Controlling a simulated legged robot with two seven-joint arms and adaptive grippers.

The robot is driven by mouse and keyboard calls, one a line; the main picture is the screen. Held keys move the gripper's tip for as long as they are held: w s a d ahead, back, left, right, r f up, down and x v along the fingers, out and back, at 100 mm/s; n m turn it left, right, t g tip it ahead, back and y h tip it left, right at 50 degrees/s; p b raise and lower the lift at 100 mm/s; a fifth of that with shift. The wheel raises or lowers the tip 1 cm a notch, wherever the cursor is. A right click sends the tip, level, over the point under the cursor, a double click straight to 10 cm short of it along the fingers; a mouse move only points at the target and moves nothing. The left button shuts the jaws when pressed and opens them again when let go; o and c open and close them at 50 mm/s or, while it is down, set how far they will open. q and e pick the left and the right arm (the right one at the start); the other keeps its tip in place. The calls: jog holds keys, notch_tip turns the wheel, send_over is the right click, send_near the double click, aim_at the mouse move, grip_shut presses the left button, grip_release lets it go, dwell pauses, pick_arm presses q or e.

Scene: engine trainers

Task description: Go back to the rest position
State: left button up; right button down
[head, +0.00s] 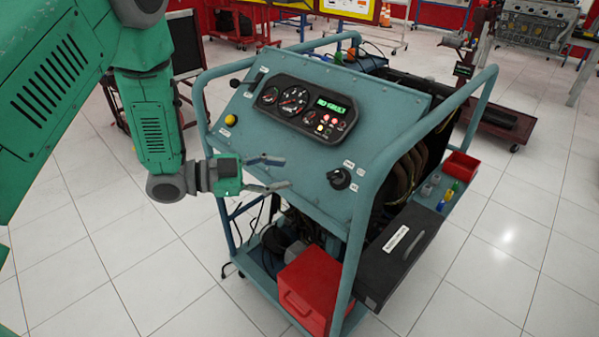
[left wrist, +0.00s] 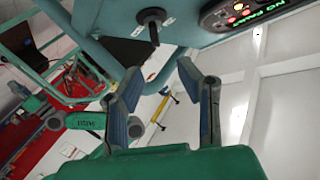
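My left gripper (head: 277,173) is in front of the left side of a teal engine trainer's sloped panel (head: 300,140). Its two fingers are spread, with nothing between them. In the left wrist view the fingers (left wrist: 165,92) also stand apart and empty. The panel carries a black gauge cluster (head: 307,106) with a lit green display, a yellow button (head: 230,120) and a black rotary knob (head: 339,178). A black knob (left wrist: 152,20) also shows at the top of the left wrist view, beyond the fingers. My right gripper is in neither view.
The trainer's tubular frame (head: 355,240) rises close to the gripper. A red box (head: 311,290) sits on its lower shelf. A black case (head: 403,250) and a red bin (head: 461,165) are on its right side. Tiled floor (head: 130,255) is clear at left.

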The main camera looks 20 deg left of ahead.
pick_arm(q)
jog(key=shift+s+d+r, duration=0.1)
jog(key=shift+s+d, duration=0.05)
jog(key=shift+d, duration=0.15)
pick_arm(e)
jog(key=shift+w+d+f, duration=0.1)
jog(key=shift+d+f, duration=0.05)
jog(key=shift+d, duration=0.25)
pick_arm(q)
jog(key=s+f+n+g+y, duration=0.1)
jog(key=s+f+n+y, duration=0.35)
jog(key=f, duration=0.45)
jog(key=s+f+n+g+y, duration=0.1)
jog(key=s+f+n+y, duration=0.35)
jog(key=f, duration=0.45)
jog(key=s+a+f+n+g+y, duration=0.1)
jog(key=s+f+n+g+y, duration=0.1)
jog(key=s, duration=0.8)
jog(key=s+a+f+n+g+y, duration=0.1)
jog(key=s+f+n+g, duration=0.3)
jog(key=s, duration=0.6)
jog(key=shift+s+f+g+y, duration=0.15)
jog(key=shift+f+g+y, duration=0.2)
jog(key=shift+g+y, duration=0.25)
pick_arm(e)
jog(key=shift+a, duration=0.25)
